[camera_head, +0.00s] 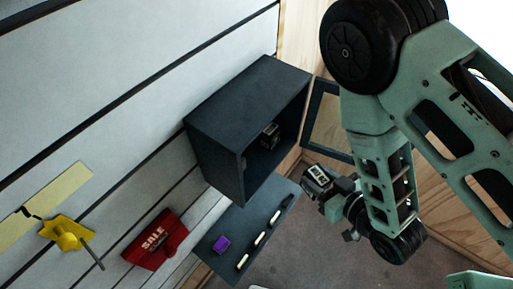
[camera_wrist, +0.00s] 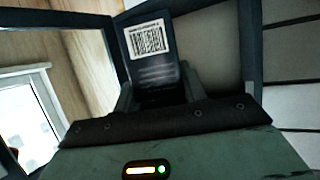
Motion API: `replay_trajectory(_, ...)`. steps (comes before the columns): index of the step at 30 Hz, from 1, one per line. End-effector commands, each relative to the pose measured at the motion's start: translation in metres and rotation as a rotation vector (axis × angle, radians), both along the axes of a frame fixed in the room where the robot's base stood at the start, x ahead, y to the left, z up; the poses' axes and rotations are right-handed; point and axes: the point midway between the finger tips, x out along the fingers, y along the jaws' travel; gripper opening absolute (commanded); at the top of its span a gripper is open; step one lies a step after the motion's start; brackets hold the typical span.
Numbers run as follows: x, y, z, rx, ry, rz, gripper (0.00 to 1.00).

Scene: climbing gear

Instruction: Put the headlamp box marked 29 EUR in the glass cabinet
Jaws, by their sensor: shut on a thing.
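My gripper (camera_head: 332,188) is shut on a small dark box (camera_head: 317,178), which has pale markings too small to read. In the wrist view the box (camera_wrist: 153,72) stands between the fingers and shows a white barcode label; no price can be read. The dark cabinet (camera_head: 215,150) is on the wall, its front open. Its framed glass door (camera_head: 313,112) is swung out to the right. The held box is in front of and below the opening, outside the cabinet in the head view. Another small dark box (camera_head: 270,136) is inside the cabinet.
A red SALE box (camera_head: 155,240) and a yellow item (camera_head: 67,234) are on the slatted wall. The open door frame (camera_wrist: 112,60) is close to my gripper's left.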

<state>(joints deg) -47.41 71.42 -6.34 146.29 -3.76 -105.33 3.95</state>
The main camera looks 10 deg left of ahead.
Motion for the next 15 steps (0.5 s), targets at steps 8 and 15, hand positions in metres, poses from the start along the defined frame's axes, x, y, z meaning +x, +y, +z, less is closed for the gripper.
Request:
replay_trajectory(8,-0.013,0.002,-0.007,0.003,0.0,0.193,0.16)
replay_trajectory(15,-0.024,0.005,0.0,-0.001,0.0,0.339,0.16)
